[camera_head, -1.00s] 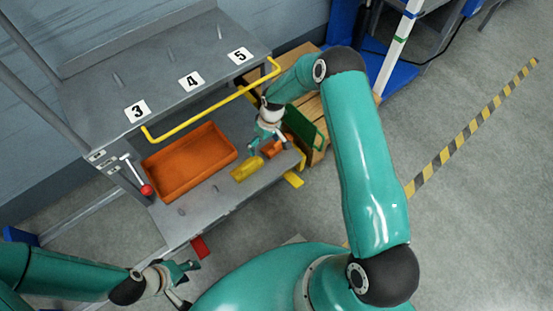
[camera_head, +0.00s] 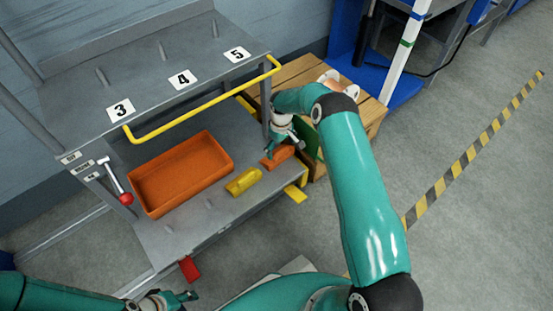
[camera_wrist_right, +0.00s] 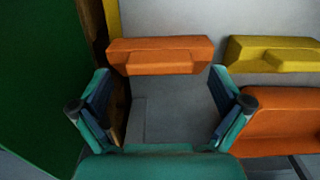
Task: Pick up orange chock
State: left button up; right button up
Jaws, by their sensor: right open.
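The orange chock (camera_head: 279,157) lies near the right end of the grey lower shelf. In the right wrist view the chock (camera_wrist_right: 160,62) lies crosswise just beyond my fingertips, with a clear view of its raised middle. My right gripper (camera_head: 270,150) is above and beside the chock in the head view. In its wrist view the right gripper (camera_wrist_right: 160,88) has its fingers spread wide, with nothing between them. My left gripper (camera_head: 188,297) is at the bottom edge of the head view, partly cut off, away from the shelf; its opening is unclear.
A yellow chock (camera_head: 243,182) lies left of the orange one. An orange tray (camera_head: 155,207) is further left on the shelf (camera_head: 165,245). A yellow rail (camera_head: 190,118) and a grey post (camera_head: 265,108) stand close to my right arm. A green panel (camera_wrist_right: 40,80) fills the wrist view's left side.

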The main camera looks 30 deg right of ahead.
notch_tip(320, 180, down, 3)
jog(key=shift+r, duration=0.2)
jog(key=c, duration=1.3)
jog(key=shift+r, duration=0.1)
jog(key=shift+c, duration=0.5)
jog(key=shift+r, duration=0.1)
